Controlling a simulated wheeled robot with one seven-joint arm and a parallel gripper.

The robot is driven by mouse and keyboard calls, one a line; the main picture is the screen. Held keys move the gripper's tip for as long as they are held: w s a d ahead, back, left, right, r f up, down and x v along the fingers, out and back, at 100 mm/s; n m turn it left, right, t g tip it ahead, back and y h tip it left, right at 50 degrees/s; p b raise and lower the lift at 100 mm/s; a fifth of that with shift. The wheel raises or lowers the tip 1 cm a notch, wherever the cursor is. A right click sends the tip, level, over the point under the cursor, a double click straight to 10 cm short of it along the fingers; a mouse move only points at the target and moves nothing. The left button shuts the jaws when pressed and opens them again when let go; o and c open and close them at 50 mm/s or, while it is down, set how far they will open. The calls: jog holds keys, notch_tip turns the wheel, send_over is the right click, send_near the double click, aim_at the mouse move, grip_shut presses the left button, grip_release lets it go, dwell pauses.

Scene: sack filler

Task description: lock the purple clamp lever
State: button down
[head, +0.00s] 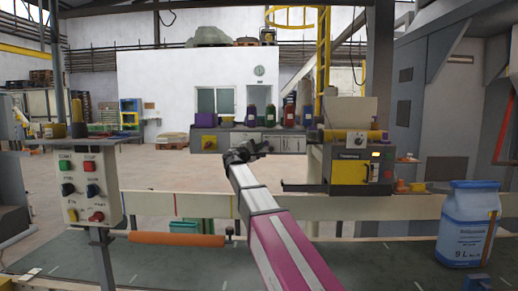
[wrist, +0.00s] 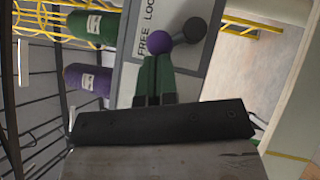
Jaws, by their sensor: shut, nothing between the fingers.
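In the wrist view the purple knob (wrist: 159,43) of the clamp lever is just beyond my fingertips. A dark grey ball (wrist: 194,29) is right beside it, up and to the right. Behind them is a grey plate (wrist: 147,20) lettered "FREE" and "LOC", the rest of the second word hidden. My gripper (wrist: 155,66) is shut and empty, its greenish fingers together and pointing at the purple knob. I cannot tell whether they touch it. In the head view my gripper (head: 246,152) is at the end of my outstretched arm, and the lever is too small to make out.
A control box (head: 88,187) and an orange roller (head: 177,240) are at the left. A machine with a yellow panel (head: 350,171) stands right of my gripper. A blue and white sack (head: 467,225) is at the right. Purple (wrist: 87,80) and green (wrist: 93,26) containers show behind.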

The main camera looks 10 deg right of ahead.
jog(key=shift+r, duration=0.1)
jog(key=r+m+g+y, duration=0.1)
jog(key=d+m+g+y, duration=0.1)
jog(key=m, duration=0.1)
jog(key=d+r+m+y, duration=0.1)
jog(key=m, duration=0.1)
jog(key=shift+s+r+g, duration=0.2)
jog(key=shift+r+g, duration=0.1)
jog(key=shift+g, duration=0.1)
jog(key=d+m+y, duration=0.1)
jog(key=m+y, duration=0.1)
jog(key=d+r+m+g+y, duration=0.1)
jog(key=shift+s+d+y, duration=0.25)
jog(key=shift+d+y, duration=0.05)
jog(key=shift+s+d+m+y, duration=0.1)
jog(key=shift+d+m+y, duration=0.4)
jog(key=shift+y, duration=0.2)
jog(key=shift+d, duration=0.35)
jog(key=shift+s, duration=0.1)
